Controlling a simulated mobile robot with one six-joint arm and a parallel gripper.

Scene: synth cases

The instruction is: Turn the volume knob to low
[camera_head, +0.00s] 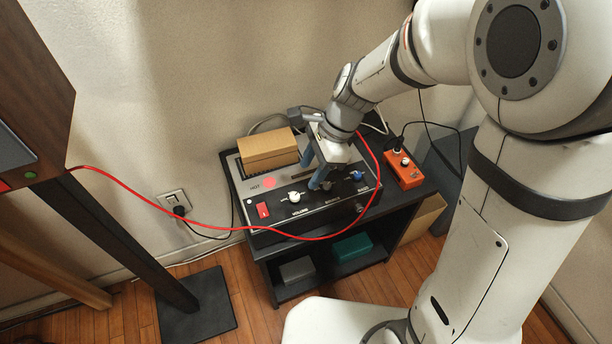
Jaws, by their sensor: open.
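A dark amplifier (335,208) stands on a black stand, its control panel facing up and forward. The white volume knob (294,197) sits on the left half of the panel, above the printed word VOLUME. Its pointer direction is too small to tell. A blue knob (358,175) is at the right.
A cardboard box (268,150) sits on the amplifier's back. An orange pedal (403,168) stands to the right. A red cable (215,227) hangs across the amplifier's front. A wall (200,80) rises behind.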

